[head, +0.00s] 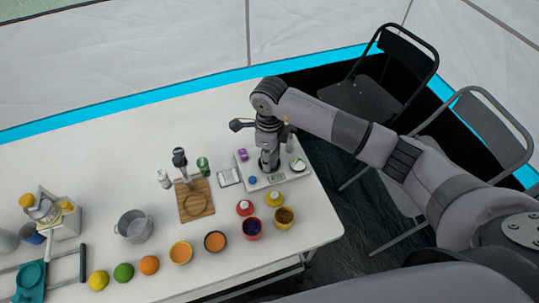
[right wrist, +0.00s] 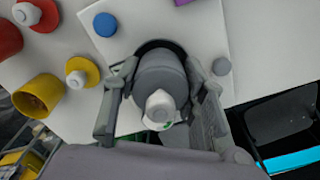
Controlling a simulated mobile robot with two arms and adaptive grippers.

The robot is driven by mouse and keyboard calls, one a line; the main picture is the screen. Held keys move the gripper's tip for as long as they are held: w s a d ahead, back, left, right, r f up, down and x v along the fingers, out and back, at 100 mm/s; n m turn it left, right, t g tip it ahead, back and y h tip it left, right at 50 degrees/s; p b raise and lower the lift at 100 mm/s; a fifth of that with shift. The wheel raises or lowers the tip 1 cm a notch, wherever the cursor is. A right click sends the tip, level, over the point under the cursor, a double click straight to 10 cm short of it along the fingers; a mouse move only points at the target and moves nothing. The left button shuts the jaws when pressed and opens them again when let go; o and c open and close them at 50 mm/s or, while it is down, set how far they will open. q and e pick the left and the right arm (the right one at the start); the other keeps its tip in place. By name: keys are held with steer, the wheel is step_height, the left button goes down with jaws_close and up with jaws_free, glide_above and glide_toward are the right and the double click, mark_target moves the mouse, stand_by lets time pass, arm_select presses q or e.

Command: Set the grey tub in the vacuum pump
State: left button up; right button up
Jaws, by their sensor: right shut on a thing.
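My right gripper (head: 268,160) is shut on the grey tub (right wrist: 165,70), with a finger on either side. The tub is a grey cylinder with a white piece showing on its near end in the right wrist view. It is over a flat white unit (head: 243,169), which I take for the vacuum pump; the unit also shows in the right wrist view (right wrist: 205,35). A dark round recess shows around the tub's far end. I cannot tell whether the tub is seated in it or just above. My left gripper is not in view.
The unit carries a blue knob (right wrist: 106,25) and a purple item (head: 243,154). Red and yellow bottles and cups (head: 251,228) stand close in front. A wooden board (head: 195,208) and a metal pot (head: 134,230) are further left. Folding chairs (head: 385,95) stand beyond the table's right edge.

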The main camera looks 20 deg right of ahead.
steer(key=shift+f, duration=0.15)
stand_by(0.4)
steer(key=shift+r, duration=0.25)
steer(key=shift+r+p, duration=0.3)
steer(key=shift+r, duration=0.3)
stand_by(0.8)
steer(key=shift+f+b, duration=0.85)
steer(key=shift+b, duration=0.05)
steer(key=shift+r, duration=0.25)
steer(key=shift+r+p, duration=0.45)
steer(key=shift+r, duration=0.15)
stand_by(1.1)
